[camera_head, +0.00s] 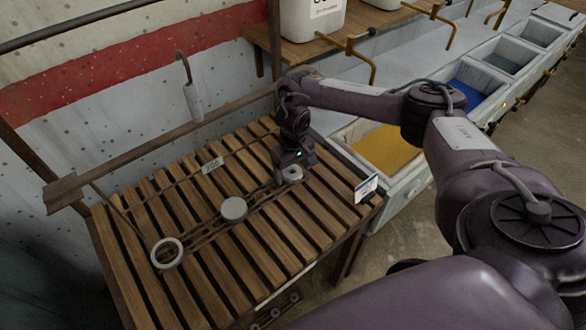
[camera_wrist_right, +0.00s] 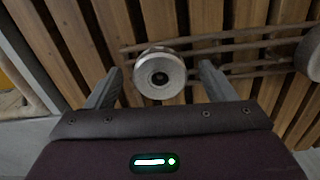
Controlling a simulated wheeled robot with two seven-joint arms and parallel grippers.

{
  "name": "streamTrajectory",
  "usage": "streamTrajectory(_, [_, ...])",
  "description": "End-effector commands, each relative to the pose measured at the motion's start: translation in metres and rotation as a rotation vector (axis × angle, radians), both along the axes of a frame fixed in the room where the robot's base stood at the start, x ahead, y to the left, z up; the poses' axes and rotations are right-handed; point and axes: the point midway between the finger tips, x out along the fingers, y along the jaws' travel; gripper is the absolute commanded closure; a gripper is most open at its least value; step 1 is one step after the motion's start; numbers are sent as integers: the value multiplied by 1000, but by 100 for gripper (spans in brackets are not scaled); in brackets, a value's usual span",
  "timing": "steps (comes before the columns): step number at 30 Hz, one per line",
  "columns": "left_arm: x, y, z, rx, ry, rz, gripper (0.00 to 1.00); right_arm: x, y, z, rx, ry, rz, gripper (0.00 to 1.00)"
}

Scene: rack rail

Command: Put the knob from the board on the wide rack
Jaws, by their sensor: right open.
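My right gripper (camera_head: 293,165) points down over the right end of a rail rack (camera_head: 262,190) on the slatted wooden table. A round pale metal piece (camera_head: 293,175) with a dark centre, possibly the knob, sits there at the rails. In the right wrist view this piece (camera_wrist_right: 160,76) lies between the two spread fingers of the open gripper (camera_wrist_right: 160,70), with gaps on both sides. A flat grey disc (camera_head: 234,208) sits mid-rack, and a pale ring (camera_head: 166,253) lies at the left. I cannot tell which part is the board. My left gripper is out of view.
A white label (camera_head: 366,188) stands at the table's right edge and another small tag (camera_head: 212,165) sits farther back. A grey cylinder (camera_head: 194,101) hangs by the wall. Bins with a yellow insert (camera_head: 390,150) and a blue one (camera_head: 468,95) stand to the right.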

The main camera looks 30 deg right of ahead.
Motion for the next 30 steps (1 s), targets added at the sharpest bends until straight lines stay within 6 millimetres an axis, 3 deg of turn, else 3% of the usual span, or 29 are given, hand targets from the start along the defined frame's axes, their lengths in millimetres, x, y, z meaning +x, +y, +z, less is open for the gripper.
streamTrajectory(8, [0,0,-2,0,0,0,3,1,0,9,1,-2,-1,23])
streamTrajectory(16, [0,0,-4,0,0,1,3,1,0,55,0,-4,1,23])
streamTrajectory(19, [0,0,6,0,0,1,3,1,-1,72,-1,-3,0,23])
streamTrajectory(30, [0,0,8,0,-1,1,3,0,0,78,0,1,0,23])
